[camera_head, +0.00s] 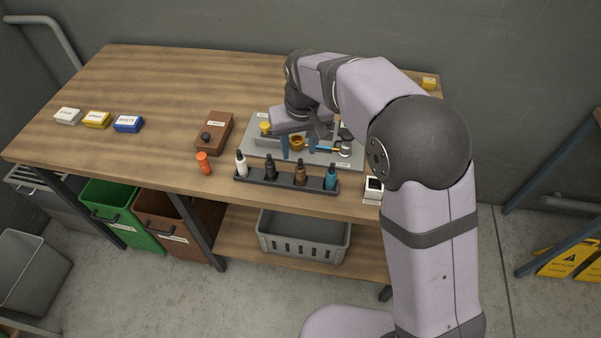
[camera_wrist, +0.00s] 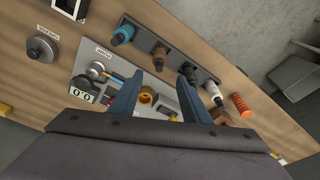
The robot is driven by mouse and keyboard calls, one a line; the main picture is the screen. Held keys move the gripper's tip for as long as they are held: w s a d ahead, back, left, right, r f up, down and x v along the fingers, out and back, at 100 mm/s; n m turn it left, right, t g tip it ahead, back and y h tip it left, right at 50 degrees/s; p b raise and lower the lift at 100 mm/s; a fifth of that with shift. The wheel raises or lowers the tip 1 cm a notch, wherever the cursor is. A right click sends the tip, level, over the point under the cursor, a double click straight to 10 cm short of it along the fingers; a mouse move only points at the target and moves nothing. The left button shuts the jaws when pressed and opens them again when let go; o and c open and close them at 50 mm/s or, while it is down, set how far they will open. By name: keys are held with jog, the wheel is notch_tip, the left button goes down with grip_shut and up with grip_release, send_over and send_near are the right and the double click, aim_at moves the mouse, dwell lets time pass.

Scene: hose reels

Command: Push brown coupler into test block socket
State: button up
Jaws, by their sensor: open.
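The brown coupler (camera_head: 300,173) stands upright in the dark rack (camera_head: 285,182), between a black and a blue one. In the wrist view the brown coupler (camera_wrist: 160,58) shows just beyond the gap between my fingertips. The test block is a grey plate (camera_head: 258,151) behind the rack, with a brass ring-shaped fitting (camera_head: 297,142) that looks like its socket; the fitting also shows in the wrist view (camera_wrist: 146,97). My gripper (camera_head: 298,153) is open and empty above the plate, its blue fingers pointing down on either side of the fitting in the picture. Its exact height is unclear.
White (camera_head: 241,163), black (camera_head: 270,167) and blue (camera_head: 331,178) couplers share the rack. An orange coupler (camera_head: 204,163) is on the table to its left. The table's left half is mostly clear.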

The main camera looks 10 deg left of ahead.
aim_at(301, 161)
jog(key=shift+s+d+m+g, duration=0.3)
jog(key=shift+s+d, duration=0.05)
jog(key=shift+s, duration=0.15)
jog(key=shift+w+a+f+p, duration=0.15)
jog(key=shift+f+p, duration=0.45)
jog(key=shift+f, duration=0.65)
jog(key=shift+w+d+f+p, duration=0.15)
jog(key=shift+f+p, duration=0.45)
jog(key=shift+f, duration=0.6)
jog(key=shift+w+a+f+p, duration=0.15)
jog(key=shift+f+p, duration=0.45)
jog(key=shift+f, duration=0.65)
jog(key=shift+c, duration=0.6)
grip_shut()
